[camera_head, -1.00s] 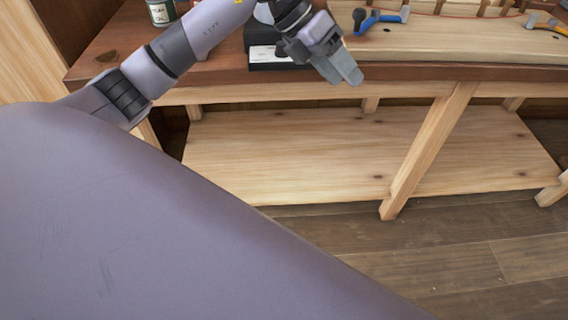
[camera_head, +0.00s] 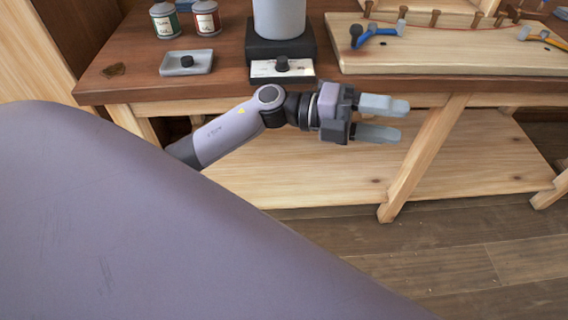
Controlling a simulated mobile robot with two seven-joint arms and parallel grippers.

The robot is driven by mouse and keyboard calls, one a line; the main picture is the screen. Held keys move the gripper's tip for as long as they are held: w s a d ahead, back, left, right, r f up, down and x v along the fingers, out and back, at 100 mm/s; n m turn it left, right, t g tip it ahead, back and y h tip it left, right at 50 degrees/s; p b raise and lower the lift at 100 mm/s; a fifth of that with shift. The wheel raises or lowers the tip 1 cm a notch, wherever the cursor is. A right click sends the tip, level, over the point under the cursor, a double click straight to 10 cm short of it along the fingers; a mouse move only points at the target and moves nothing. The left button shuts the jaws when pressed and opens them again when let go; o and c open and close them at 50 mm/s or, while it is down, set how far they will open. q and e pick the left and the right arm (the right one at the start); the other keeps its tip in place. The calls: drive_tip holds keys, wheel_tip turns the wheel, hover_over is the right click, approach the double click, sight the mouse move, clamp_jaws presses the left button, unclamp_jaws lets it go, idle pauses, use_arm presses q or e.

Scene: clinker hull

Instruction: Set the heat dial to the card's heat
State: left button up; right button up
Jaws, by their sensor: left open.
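The heat dial looks to be the small dark knob (camera_head: 282,63) on the white front panel (camera_head: 262,70) of a black heater base (camera_head: 281,46) on the bench. A grey pot (camera_head: 279,18) stands on that base. The panel's markings are too small to read. I cannot make out a card with a heat on it. My left gripper (camera_head: 392,119) is open and empty, in front of the bench edge, below and to the right of the dial, its fingers pointing right. My right gripper does not show.
A small grey tray (camera_head: 204,69) with a dark knob-like piece stands left of the heater. Green (camera_head: 165,20) and red (camera_head: 206,18) labelled tins stand behind it. A pale board (camera_head: 440,58) with blue-handled pliers (camera_head: 380,36) lies to the right. A shelf (camera_head: 300,171) runs below the bench.

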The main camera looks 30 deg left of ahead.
use_arm(q)
drive_tip(key=s+a+f+n+t+y+p, duration=0.2)
drive_tip(key=s+a+f+n+y, duration=0.1)
drive_tip(key=n, duration=0.7)
drive_tip(key=s+a+f+n+t+y+p, duration=0.2)
drive_tip(key=s+a+f+n+y, duration=0.2)
drive_tip(key=f+n+y, duration=0.3)
drive_tip(key=s+a+f+n+t+y+p, duration=0.2)
drive_tip(key=s+a+f+n+t+y, duration=0.1)
drive_tip(key=f+n, duration=0.6)
drive_tip(key=shift+s+a+f+n+y, duration=0.45)
drive_tip(key=shift+s+n+y, duration=0.75)
drive_tip(key=shift+n, duration=0.7)
drive_tip(key=shift+a, duration=0.15)
drive_tip(key=s+f, duration=0.1)
drive_tip(key=s+f+n+g, duration=0.1)
drive_tip(key=s, duration=0.1)
drive_tip(key=s+f+g, duration=0.1)
drive_tip(key=s, duration=0.1)
drive_tip(key=shift+a+n+y+p, duration=0.15)
drive_tip(key=shift+n+y+p, duration=0.15)
drive_tip(key=shift+y+p, duration=0.1)
